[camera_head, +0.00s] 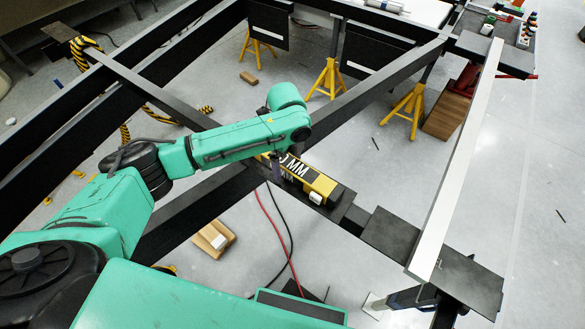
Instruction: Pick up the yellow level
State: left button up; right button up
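The yellow level (318,186) lies along a black beam of the chassis near the middle of the head view. It has a black and white "MM" label and a pale end cap at its right end. My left arm comes in from the left and bends down over the level's left end. My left gripper (275,166) is at that end, mostly hidden under the wrist. I cannot tell whether its fingers are open or touch the level. My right gripper is not in view.
The black chassis frame (205,214) spans the view, with open gaps down to the grey floor. Yellow jack stands (408,108) stand beyond it. A long pale bar (462,160) lies across black plates at the right. Red and black cables (278,232) hang below.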

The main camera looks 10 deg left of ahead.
pick_arm(q)
grip_shut()
jog(key=shift+r, duration=0.1)
